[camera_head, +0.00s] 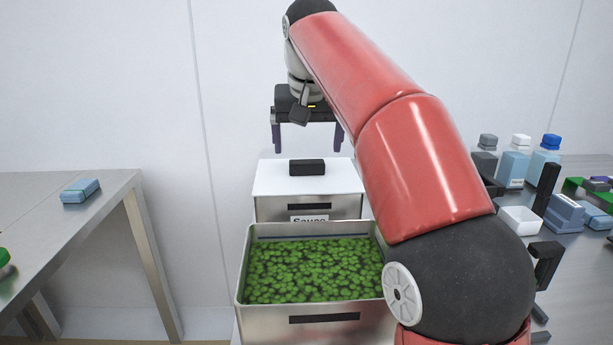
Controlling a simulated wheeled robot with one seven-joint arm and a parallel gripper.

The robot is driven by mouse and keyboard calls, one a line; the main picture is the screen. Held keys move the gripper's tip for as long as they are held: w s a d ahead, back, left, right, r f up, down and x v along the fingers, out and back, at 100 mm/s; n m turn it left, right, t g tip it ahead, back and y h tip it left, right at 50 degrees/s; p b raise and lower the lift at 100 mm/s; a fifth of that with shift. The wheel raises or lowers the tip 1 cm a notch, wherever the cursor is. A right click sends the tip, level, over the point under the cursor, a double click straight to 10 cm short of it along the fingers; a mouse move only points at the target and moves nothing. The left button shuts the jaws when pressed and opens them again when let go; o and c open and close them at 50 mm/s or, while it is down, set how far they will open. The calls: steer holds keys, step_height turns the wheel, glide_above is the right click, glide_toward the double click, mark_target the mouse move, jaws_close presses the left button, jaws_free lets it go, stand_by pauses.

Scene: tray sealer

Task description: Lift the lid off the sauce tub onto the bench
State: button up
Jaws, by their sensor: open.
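The sauce tub (280,209) is a steel box with a partly hidden label that appears to read "Sauce". Its white lid (268,183) lies flat on top and has a black block handle (307,167) in the middle. My gripper (307,146) is above the lid, fingers pointing down and spread wide. It is open and empty, with a visible gap between the fingertips and the handle. The bench could be the steel table on the left (105,190) or the one on the right (575,255); I cannot tell which.
An open steel tub (300,229) of green leaves stands in front of the sauce tub. The left table holds a blue packet (80,191) and has free room. The right table is crowded with bottles (547,155), a white tray (519,220) and blue boxes (564,213).

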mark_target(307, 162)
steer(key=b+x, duration=0.1)
steer(key=x, duration=0.4)
steer(key=shift+r, duration=0.1)
steer(key=shift+c, duration=0.3)
steer(key=c, duration=1.1)
steer(key=shift+o, duration=0.2)
step_height(307, 162, up, 10)
steer(key=p, duration=0.4)
steer(key=shift+p, duration=0.4)
